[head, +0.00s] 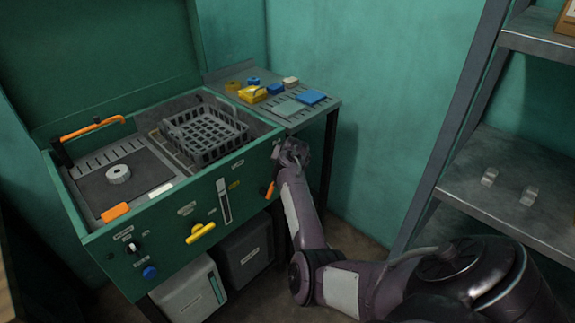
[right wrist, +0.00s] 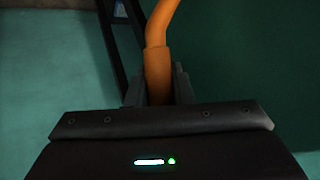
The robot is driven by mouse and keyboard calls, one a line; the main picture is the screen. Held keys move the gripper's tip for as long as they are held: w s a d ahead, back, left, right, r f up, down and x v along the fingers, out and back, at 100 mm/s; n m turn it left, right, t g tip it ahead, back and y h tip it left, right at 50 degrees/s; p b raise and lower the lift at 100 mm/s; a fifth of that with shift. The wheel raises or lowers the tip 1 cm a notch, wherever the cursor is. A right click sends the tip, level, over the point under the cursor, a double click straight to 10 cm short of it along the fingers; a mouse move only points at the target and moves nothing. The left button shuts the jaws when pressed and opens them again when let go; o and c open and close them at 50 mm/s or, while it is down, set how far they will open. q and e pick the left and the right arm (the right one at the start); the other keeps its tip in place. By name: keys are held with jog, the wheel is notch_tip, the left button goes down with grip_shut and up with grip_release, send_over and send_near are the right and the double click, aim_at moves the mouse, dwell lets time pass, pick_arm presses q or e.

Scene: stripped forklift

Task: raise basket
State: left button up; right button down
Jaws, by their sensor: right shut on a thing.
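The grey mesh basket (head: 204,136) sits in the right-hand part of the open green machine (head: 160,215), its rim above the basin. My right gripper (head: 284,158) is at the machine's right front corner, and its fingertips are hard to make out in the head view. In the right wrist view the gripper (right wrist: 158,92) is shut on an orange bent handle (right wrist: 158,55). An orange piece (head: 267,190) shows on the machine's front right, just below the gripper. My left gripper is not in view.
A side table (head: 297,122) with yellow, blue and white items stands behind the right arm. The machine's lid (head: 90,50) stands raised. An orange-handled bar (head: 95,127) is at the basin's left. Metal shelving (head: 510,180) stands at the right.

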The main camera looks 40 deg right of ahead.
jog(key=c, duration=1.6)
grip_release()
jog(key=shift+w+d+r, duration=0.1)
jog(key=shift+d+r, duration=0.1)
jog(key=shift+r, duration=0.05)
jog(key=o, duration=0.3)
jog(key=shift+w+d+f, duration=0.1)
jog(key=shift+w+f, duration=0.05)
jog(key=shift+f, duration=0.25)
jog(key=shift+p+v, duration=0.35)
jog(key=shift+v, duration=3.65)
